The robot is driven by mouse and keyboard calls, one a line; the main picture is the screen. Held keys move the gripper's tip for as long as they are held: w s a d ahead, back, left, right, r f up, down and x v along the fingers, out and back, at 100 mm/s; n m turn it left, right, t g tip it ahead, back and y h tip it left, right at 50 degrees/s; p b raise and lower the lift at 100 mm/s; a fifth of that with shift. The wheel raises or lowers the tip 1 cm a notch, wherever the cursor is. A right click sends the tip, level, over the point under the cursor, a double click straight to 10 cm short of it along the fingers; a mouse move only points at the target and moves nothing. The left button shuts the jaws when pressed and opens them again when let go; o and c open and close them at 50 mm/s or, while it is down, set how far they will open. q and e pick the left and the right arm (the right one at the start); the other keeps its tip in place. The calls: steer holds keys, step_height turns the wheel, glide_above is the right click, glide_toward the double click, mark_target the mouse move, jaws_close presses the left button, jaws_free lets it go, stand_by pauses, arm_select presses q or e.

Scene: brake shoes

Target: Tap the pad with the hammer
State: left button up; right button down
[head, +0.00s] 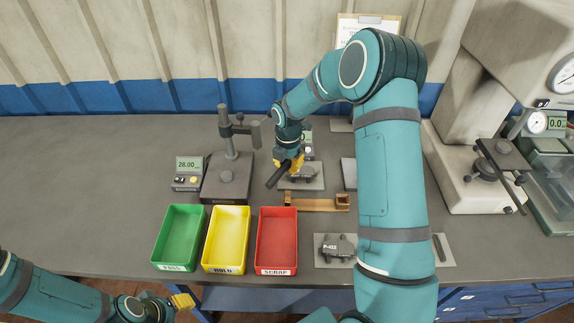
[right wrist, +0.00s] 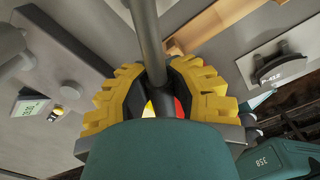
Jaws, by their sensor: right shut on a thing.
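My right gripper (head: 288,162) is shut on the hammer (head: 276,178), whose dark handle slants down to the left. In the right wrist view the grey handle (right wrist: 149,45) runs up between the yellow fingers (right wrist: 160,98); the hammer's head is not clear in either view. A dark pad (head: 303,174) lies on a grey plate just right of and below the gripper; contact with the hammer cannot be told. Another dark pad marked P-412 (head: 338,248) lies on a plate nearer the front, also in the right wrist view (right wrist: 272,67). My left gripper (head: 180,301) is low at the front edge, its opening unclear.
Green (head: 158,240), yellow (head: 207,240) and red (head: 260,240) bins stand at the front. A wooden rest (head: 315,203) lies behind the P-412 plate. A gauge stand (head: 228,180) and display (head: 188,172) are left. The bench is clear at far left.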

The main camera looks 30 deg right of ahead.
steer(key=shift+f, duration=0.15)
arm_select(q)
steer(key=shift+s+f+b, duration=0.2)
steer(key=shift+f+b, duration=0.5)
steer(key=shift+s+f+b, duration=0.2)
steer(key=shift+f+b, duration=0.45)
steer(key=shift+b, duration=0.05)
arm_select(e)
steer(key=shift+f, duration=1.85)
step_height(320, 180, down, 4)
steer(key=shift+r+b, duration=0.15)
steer(key=shift+b, duration=1.05)
step_height(320, 180, up, 7)
steer(key=p, duration=0.5)
arm_select(q)
step_height(320, 180, up, 2)
steer(key=shift+r, duration=0.15)
